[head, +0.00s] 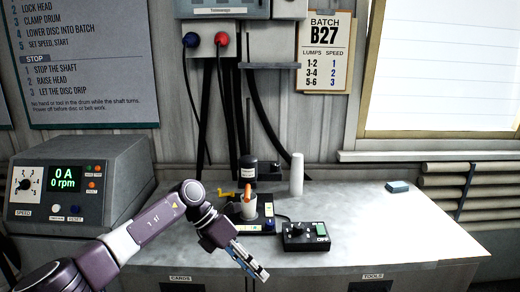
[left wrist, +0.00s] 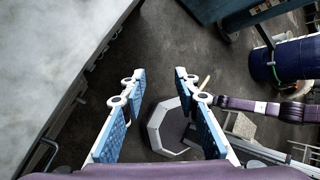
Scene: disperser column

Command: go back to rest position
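My left arm comes in from the left in the head view, purple and white. Its left gripper (head: 250,262) hangs over the front edge of the grey worktop (head: 350,215), pointing down and to the right. In the left wrist view the blue-padded fingers of the left gripper (left wrist: 160,85) stand apart with nothing between them, above the dark floor. Part of another purple arm of mine shows at the right of that view. My right gripper cannot be made out in either view.
On the worktop stand a small disperser (head: 248,170) with a cup (head: 243,208), a white cylinder (head: 297,174), a black switch box (head: 306,236) and a blue block (head: 397,187). A control console (head: 75,185) stands left. A blue drum (left wrist: 290,62) stands on the floor.

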